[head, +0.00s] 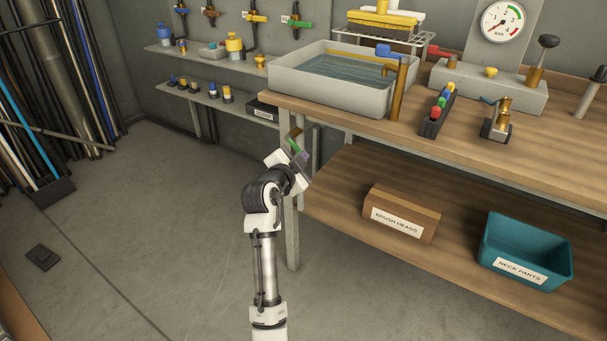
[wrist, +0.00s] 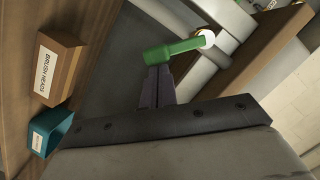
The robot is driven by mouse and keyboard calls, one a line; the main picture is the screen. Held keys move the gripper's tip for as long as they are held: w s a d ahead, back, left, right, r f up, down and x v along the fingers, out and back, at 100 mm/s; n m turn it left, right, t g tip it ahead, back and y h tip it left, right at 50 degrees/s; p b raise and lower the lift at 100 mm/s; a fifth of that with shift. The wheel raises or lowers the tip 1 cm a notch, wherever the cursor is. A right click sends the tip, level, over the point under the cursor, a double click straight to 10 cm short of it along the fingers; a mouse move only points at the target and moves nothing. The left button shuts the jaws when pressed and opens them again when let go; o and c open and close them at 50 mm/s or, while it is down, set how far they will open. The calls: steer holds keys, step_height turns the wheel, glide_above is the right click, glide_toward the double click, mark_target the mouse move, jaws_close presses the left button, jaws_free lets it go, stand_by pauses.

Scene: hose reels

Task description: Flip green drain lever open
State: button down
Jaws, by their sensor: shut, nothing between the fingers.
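The green drain lever (wrist: 172,50) shows in the wrist view as a short green bar with a thicker free end. It runs from a round pale pivot at its right end. My gripper (wrist: 158,72) is shut and empty, its fingertips right at the lever's free end. I cannot tell whether they touch it. In the head view the lever (head: 293,146) is a small green patch below the sink's left front corner, partly hidden by my gripper (head: 302,155).
The sink (head: 340,101) holds water and stands on the wooden bench (head: 460,145). A bench leg (head: 291,235) is just beside my wrist. The lower shelf (head: 335,205) carries a brush heads box (head: 401,214) and a teal bin (head: 526,252).

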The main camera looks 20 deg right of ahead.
step_height(320, 180, down, 4)
steer(key=w+a+m+t+b, duration=0.15)
steer(key=m+b, duration=0.35)
steer(key=b, duration=0.6)
step_height(320, 180, up, 21)
steer(key=p, duration=0.4)
steer(key=shift+w+f+m, duration=0.15)
steer(key=shift+m, duration=0.25)
steer(key=shift+t, duration=0.25)
